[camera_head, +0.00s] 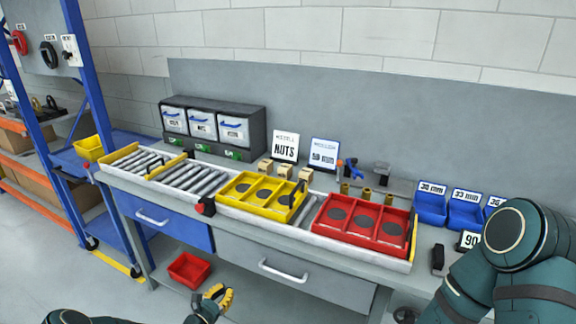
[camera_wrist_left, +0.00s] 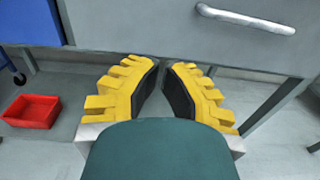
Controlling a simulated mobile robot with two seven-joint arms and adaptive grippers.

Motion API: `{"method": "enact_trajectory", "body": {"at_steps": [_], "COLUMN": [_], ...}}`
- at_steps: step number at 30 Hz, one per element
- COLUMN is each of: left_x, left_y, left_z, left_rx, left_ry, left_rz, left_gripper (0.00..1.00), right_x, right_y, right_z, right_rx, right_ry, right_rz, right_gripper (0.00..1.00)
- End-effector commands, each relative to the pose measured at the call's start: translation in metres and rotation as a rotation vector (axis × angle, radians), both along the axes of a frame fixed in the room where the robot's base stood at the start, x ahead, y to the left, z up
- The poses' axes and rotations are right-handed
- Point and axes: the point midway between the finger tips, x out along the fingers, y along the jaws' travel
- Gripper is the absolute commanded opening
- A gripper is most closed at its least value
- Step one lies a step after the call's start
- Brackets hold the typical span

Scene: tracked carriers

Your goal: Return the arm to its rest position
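My left gripper (camera_head: 218,296) is low in front of the workbench in the head view, its yellow fingers over the floor near the red bin. In the left wrist view, the two yellow fingers (camera_wrist_left: 161,72) with dark pads stand apart with a narrow gap between them, and nothing is held. Part of my left arm (camera_head: 75,318) shows at the bottom left edge of the head view. My right arm (camera_head: 510,262) fills the lower right corner of the head view. Its gripper is out of view.
The workbench has a grey drawer (camera_head: 290,272) and a blue drawer (camera_head: 160,217). A yellow carrier (camera_head: 226,196) and a red carrier (camera_head: 352,238) lie on its roller track. A red bin (camera_head: 189,270) is below. A blue rack (camera_head: 88,85) stands left.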

Motion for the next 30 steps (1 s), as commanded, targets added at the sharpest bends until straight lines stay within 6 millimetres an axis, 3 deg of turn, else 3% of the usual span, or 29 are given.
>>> {"method": "enact_trajectory", "body": {"at_steps": [5, 9, 12, 16, 21, 25, 30], "left_x": [-0.029, -0.092, -0.148, -0.212, -0.267, -0.286, -0.294], "left_y": [-0.076, -0.148, -0.179, -0.187, -0.170, -0.156, -0.153], "left_z": [0.004, 0.001, -0.004, -0.009, -0.005, 0.009, 0.033], "left_rx": [0.112, 0.318, 0.514, 0.798, 1.203, 1.494, 1.745], "left_ry": [0.053, 0.113, 0.135, 0.120, -0.002, -0.175, -0.418], "left_rz": [-0.292, -0.665, -0.929, -1.216, -1.489, -1.604, -1.637], "left_gripper": [0.00, 0.00, 0.00, 0.00, 0.00, 0.00, 0.00], "right_x": [0.000, 0.000, 0.000, 0.000, 0.000, 0.000, 0.000], "right_y": [0.000, 0.000, 0.000, 0.000, 0.000, 0.000, 0.000], "right_z": [0.000, 0.000, 0.000, 0.000, 0.000, 0.000, 0.000], "right_rx": [0.000, 0.000, 0.000, 0.000, 0.000, 0.000, 0.000], "right_ry": [0.000, 0.000, 0.000, 0.000, 0.000, 0.000, 0.000], "right_rz": [0.000, 0.000, 0.000, 0.000, 0.000, 0.000, 0.000], "right_gripper": [0.39, 0.39, 0.39, 0.39, 0.39, 0.39, 0.39]}}
